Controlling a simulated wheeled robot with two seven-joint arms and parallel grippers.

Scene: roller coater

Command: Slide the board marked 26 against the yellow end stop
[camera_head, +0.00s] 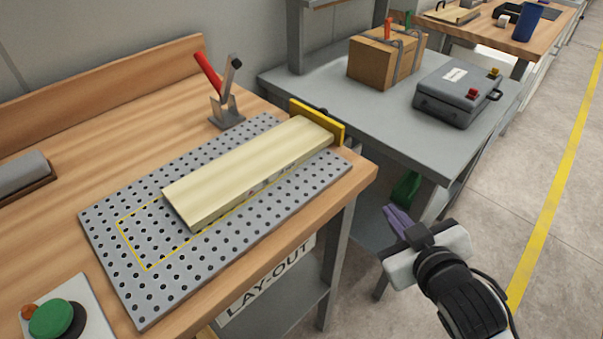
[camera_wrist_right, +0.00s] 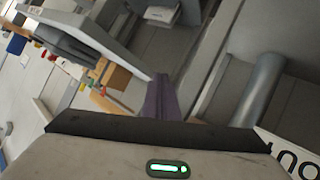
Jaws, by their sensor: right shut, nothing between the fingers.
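A long pale wooden board (camera_head: 245,172) lies flat on the grey perforated plate (camera_head: 160,275). Its far right end is at the yellow end stop (camera_head: 317,121) and appears to touch it. Marks show on the board's front side, but I cannot read a number. My right gripper (camera_head: 396,218) is shut and empty, off the bench's front right edge and apart from the board. Its purple fingers also show together in the right wrist view (camera_wrist_right: 161,98). My left gripper is not in view.
A red-handled clamp (camera_head: 226,100) stands behind the plate. A green button box (camera_head: 56,319) is at the near left. A grey side table (camera_head: 395,110) holds a cardboard box (camera_head: 375,64) and a grey case (camera_head: 455,95). Open floor lies at the right.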

